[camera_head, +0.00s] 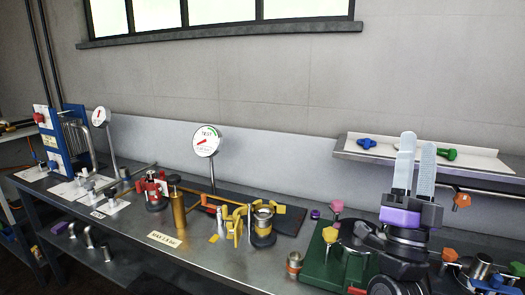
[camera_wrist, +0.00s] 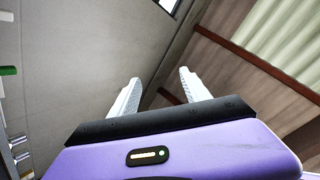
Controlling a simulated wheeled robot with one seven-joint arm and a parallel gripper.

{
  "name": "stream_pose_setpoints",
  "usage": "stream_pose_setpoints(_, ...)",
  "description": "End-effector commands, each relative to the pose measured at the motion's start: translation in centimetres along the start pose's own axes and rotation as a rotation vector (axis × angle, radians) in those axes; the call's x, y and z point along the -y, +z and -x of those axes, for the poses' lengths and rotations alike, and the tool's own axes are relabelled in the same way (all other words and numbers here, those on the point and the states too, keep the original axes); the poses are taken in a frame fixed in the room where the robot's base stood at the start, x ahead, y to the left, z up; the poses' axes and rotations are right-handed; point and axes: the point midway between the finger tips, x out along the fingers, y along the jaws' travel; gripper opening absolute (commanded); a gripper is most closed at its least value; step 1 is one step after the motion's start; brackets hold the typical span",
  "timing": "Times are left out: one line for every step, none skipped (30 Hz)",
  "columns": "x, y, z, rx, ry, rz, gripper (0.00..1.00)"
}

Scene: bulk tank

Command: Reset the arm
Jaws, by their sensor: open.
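My gripper (camera_head: 415,162) stands upright at the right of the head view, fingers pointing up. Its two pale fingers are apart with nothing between them. In the wrist view the fingers of my gripper (camera_wrist: 158,90) also show apart and empty, against the wall and the ceiling. My arm rises in front of the bench's right part and hides some of what lies behind it.
A long metal bench (camera_head: 135,232) runs along the wall. It carries a round gauge (camera_head: 206,141), a brass cylinder (camera_head: 179,212), yellow-handled fittings (camera_head: 263,222) and a green base (camera_head: 318,268). A shelf (camera_head: 350,152) with blue and green knobs is behind my gripper.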

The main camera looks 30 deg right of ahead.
Motion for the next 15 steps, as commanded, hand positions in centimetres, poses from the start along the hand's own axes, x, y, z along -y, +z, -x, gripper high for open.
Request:
stream_pose_setpoints(0.8, 0.9, 1.9, 0.072, -0.034, 0.041, 0.55)
stream_pose_setpoints(1.3, 1.5, 3.0, 0.112, -0.053, 0.061, 0.55)
stream_pose_setpoints(1.9, 2.1, 4.5, 0.164, -0.078, 0.09, 0.55)
stream_pose_setpoints(2.3, 2.6, 5.6, 0.204, -0.096, 0.11, 0.55)
stream_pose_setpoints(2.8, 3.0, 6.8, 0.242, -0.114, 0.13, 0.55)
stream_pose_setpoints(3.3, 3.5, 8.4, 0.294, -0.137, 0.154, 0.55)
stream_pose_setpoints(3.6, 3.8, 9.7, 0.332, -0.155, 0.172, 0.55)
stream_pose_setpoints(4.0, 4.1, 11.0, 0.37, -0.172, 0.19, 0.55)
stream_pose_setpoints(4.4, 4.4, 12.7, 0.42, -0.193, 0.211, 0.55)
stream_pose_setpoints(4.7, 4.6, 14.0, 0.457, -0.209, 0.226, 0.55)
stream_pose_setpoints(4.9, 4.7, 15.3, 0.494, -0.224, 0.241, 0.55)
stream_pose_setpoints(5.2, 4.8, 17.1, 0.543, -0.244, 0.26, 0.55)
stream_pose_setpoints(5.5, 4.8, 18.5, 0.58, -0.258, 0.271, 0.55)
stream_pose_setpoints(5.7, 4.7, 19.8, 0.616, -0.272, 0.284, 0.55)
stream_pose_setpoints(5.9, 4.6, 21.7, 0.665, -0.289, 0.297, 0.55)
